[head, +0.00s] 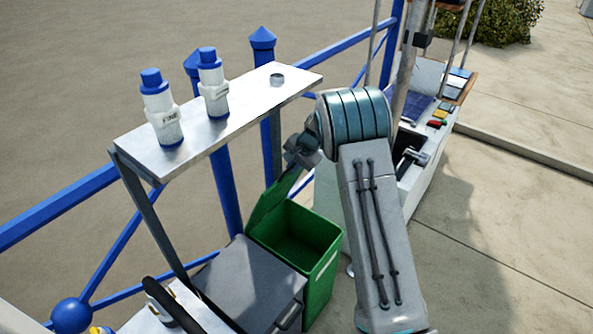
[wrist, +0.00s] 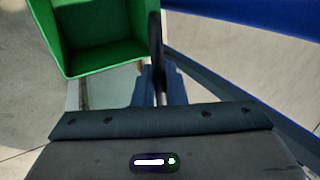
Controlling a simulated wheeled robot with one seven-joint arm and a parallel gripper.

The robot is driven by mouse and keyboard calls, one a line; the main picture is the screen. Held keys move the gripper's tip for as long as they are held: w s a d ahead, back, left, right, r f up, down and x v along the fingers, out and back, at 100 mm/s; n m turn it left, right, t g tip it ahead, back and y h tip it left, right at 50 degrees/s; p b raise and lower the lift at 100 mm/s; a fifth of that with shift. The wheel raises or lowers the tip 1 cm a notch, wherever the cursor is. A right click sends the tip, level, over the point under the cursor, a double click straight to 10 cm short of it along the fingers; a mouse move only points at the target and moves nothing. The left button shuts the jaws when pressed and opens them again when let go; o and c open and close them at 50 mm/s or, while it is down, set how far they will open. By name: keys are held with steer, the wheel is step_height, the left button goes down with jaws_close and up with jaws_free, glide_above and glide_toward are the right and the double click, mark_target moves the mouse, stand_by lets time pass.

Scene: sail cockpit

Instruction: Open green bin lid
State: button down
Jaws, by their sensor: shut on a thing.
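The green bin (head: 323,272) stands below the metal shelf in the head view, with its empty inside showing. Its green lid (head: 272,203) is raised and tilted up steeply at the far left side of the opening. My gripper (head: 295,172) is at the lid's upper edge, partly hidden by my own arm. In the wrist view the bin (wrist: 97,38) is at upper left with its opening showing. My gripper fingers (wrist: 160,88) there are closed around a thin dark upright edge, which appears to be the lid seen edge-on.
A metal shelf (head: 225,120) holds two white bottles with blue caps (head: 160,108) (head: 213,82). A grey box with a handle (head: 250,285) stands against the bin's left. Blue railing (head: 40,220) runs behind. A white cockpit unit (head: 425,140) is at the right; open paving lies beyond.

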steer(key=shift+w+a+r+p, duration=0.4)
steer(key=shift+w+a, duration=0.35)
steer(key=shift+a, duration=0.15)
steer(key=shift+w+a+r+p, duration=0.25)
steer(key=shift+w+a+r, duration=0.15)
steer(key=shift+w+a, duration=0.4)
steer(key=shift+s, duration=0.1)
steer(key=c, duration=1.6)
jaws_free()
steer(key=shift+c, duration=0.2)
steer(key=b+v, duration=0.2)
steer(key=v, duration=0.5)
steer(key=shift+r, duration=0.25)
